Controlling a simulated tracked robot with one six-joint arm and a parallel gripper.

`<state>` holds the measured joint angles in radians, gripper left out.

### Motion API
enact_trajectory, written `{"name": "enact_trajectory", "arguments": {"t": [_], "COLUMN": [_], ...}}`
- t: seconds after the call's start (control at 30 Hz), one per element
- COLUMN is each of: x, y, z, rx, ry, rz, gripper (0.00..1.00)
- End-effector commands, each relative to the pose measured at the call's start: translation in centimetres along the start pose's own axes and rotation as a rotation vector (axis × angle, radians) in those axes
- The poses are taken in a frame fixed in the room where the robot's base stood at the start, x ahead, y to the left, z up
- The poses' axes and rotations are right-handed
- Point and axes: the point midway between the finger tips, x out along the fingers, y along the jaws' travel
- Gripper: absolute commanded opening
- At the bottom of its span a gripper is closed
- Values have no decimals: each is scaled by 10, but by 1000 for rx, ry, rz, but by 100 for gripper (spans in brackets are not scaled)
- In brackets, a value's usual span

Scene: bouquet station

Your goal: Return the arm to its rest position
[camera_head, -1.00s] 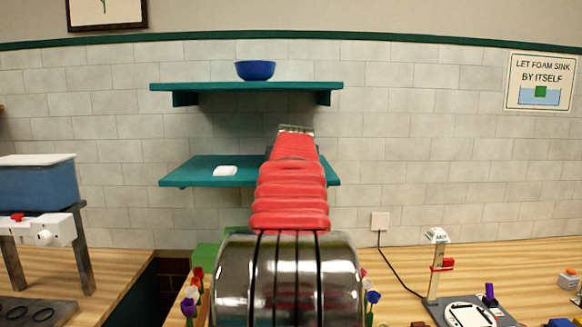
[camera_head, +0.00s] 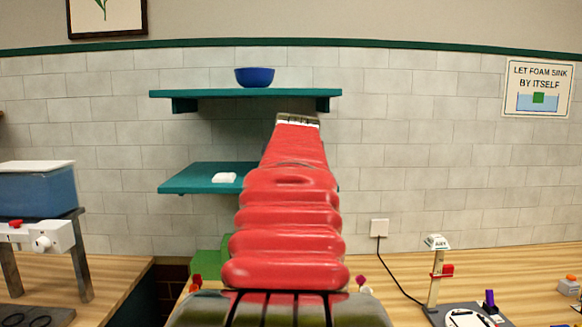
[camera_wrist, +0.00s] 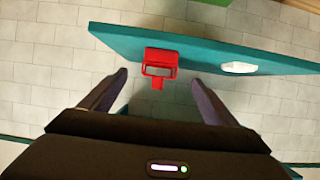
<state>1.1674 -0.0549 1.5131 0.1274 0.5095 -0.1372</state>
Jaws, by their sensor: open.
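My arm (camera_head: 290,215) rises through the middle of the head view, its red links pointing up toward the wall shelves. My gripper (camera_wrist: 160,80) shows in the wrist view with its two dark fingers spread apart and nothing held between them; in the head view the arm hides it. A red object with a grey panel (camera_wrist: 160,62) appears between and beyond the fingertips, at the edge of a teal shelf (camera_wrist: 205,48). I cannot tell its distance from the fingers.
The lower shelf (camera_head: 195,180) holds a white item (camera_head: 225,177), also in the wrist view (camera_wrist: 239,67). The upper shelf (camera_head: 215,94) holds a blue bowl (camera_head: 254,77). A blue tank (camera_head: 38,188) stands left. A stand (camera_head: 436,270) and small items are on the right counter (camera_head: 400,265).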

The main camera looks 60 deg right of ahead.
Motion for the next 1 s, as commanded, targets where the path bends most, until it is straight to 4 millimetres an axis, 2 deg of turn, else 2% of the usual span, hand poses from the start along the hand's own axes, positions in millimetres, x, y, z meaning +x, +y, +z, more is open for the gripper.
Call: {"name": "enact_trajectory", "arguments": {"t": [0.7,0.77,0.87,1.0], "x": [0,-1,-6,-19], "y": [-4,-11,-34,-86], "z": [2,5,16,44], "rx": [-3,-10,-31,-84], "ry": [-3,-9,-27,-70], "rz": [-5,-15,-46,-120], "gripper": [82,82,82,82]}}
